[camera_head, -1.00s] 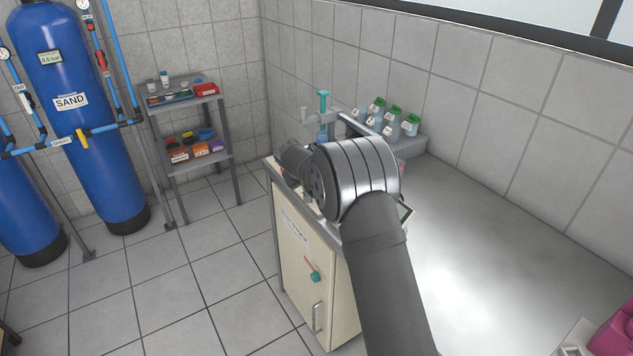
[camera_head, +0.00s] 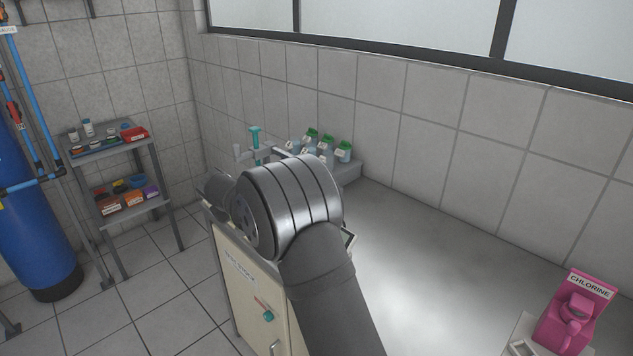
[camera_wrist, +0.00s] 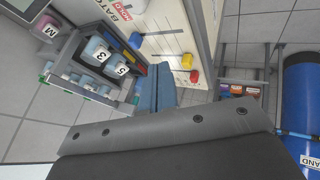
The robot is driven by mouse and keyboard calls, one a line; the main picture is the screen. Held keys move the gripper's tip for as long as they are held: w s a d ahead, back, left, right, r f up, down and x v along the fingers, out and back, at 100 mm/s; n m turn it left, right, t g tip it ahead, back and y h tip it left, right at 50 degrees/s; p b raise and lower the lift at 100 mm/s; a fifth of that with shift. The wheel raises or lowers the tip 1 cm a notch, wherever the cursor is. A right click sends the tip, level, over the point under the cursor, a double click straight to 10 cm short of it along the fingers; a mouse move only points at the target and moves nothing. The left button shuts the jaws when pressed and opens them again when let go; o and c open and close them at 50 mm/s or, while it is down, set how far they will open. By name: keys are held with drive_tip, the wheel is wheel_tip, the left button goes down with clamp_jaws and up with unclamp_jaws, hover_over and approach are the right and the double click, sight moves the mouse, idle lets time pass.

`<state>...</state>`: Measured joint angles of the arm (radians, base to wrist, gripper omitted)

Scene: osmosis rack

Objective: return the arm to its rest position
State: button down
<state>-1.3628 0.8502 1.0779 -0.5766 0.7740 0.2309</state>
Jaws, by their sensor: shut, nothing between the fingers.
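My arm rises across the lower middle of the head view. Its big grey joint (camera_head: 290,205) is above the near left end of the grey bench, and its far side hides my gripper there. In the wrist view my gripper (camera_wrist: 157,74) shows as blue fingers close together, beyond the dark wrist body. It is shut with nothing in it. Beyond it are a rack of numbered bottles (camera_wrist: 100,52) on the left and a cream panel (camera_wrist: 165,40) with red, blue and yellow knobs. I cannot tell how far the fingers are from them.
Green-capped bottles (camera_head: 322,145) stand at the bench's back, near a teal-topped fixture (camera_head: 255,138). A pink chlorine unit (camera_head: 568,315) is at lower right. The bench top (camera_head: 440,255) between is clear. A shelf unit (camera_head: 125,170) and blue tank (camera_head: 38,235) stand left.

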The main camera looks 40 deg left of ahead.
drive_tip(key=x, duration=0.9)
drive_tip(key=shift+w+f, duration=0.15)
drive_tip(key=shift+f, duration=0.05)
drive_tip(key=s, duration=0.2)
drive_tip(key=shift+s+a, duration=0.15)
drive_tip(key=shift+s, duration=1.2)
